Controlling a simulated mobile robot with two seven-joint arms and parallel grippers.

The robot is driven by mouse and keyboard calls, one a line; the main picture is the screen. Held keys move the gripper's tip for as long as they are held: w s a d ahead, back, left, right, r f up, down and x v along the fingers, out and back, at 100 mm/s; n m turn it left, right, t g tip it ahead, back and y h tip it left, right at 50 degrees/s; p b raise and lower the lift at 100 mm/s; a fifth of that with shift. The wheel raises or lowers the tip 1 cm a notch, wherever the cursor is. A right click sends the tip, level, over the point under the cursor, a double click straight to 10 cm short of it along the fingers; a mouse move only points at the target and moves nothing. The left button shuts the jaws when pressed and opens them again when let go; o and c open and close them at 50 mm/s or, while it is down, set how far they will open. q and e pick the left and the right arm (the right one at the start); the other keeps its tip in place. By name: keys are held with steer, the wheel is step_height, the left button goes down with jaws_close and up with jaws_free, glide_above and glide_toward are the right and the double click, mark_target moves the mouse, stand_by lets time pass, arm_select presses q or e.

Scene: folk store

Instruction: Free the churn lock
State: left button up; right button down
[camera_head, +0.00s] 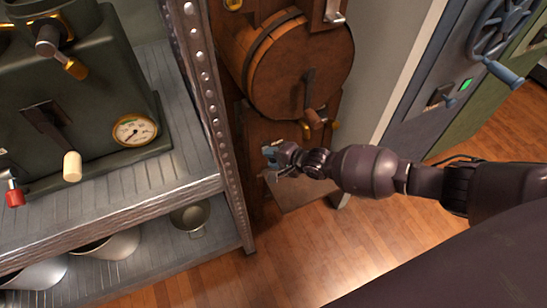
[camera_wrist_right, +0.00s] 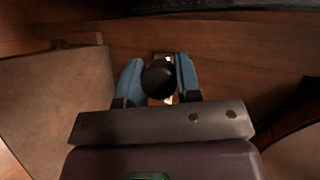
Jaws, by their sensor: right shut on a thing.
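The wooden churn barrel (camera_head: 285,75) sits in a brown wooden frame in the head view, with a crank (camera_head: 309,95) on its round face. My right gripper (camera_head: 271,157) is at the lower part of the frame, below the barrel. In the right wrist view its two blue fingers (camera_wrist_right: 160,80) are closed on a dark round knob (camera_wrist_right: 159,77), which appears to be the churn lock. A small pale metal plate (camera_wrist_right: 163,57) shows behind the knob. In the head view the gripper hides the knob. My left gripper is in neither view.
A metal shelf (camera_head: 170,195) stands left of the churn. It bears a green machine with a gauge (camera_head: 134,129), and metal scoops lie below. A grey-blue door with a handwheel (camera_head: 497,30) is at the right. Wooden floor (camera_head: 270,260) is open in front.

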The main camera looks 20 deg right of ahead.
steer(key=c, duration=0.8)
jaws_free()
steer(key=shift+s+d+r, duration=0.1)
steer(key=shift+s+r, duration=0.05)
arm_select(q)
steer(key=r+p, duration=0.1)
steer(key=p, duration=0.2)
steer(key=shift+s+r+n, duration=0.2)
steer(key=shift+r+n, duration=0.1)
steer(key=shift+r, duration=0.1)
arm_select(e)
steer(key=v, duration=1)
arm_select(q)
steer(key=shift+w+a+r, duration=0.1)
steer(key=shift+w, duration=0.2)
arm_select(e)
steer(key=shift+s+d+r, duration=0.1)
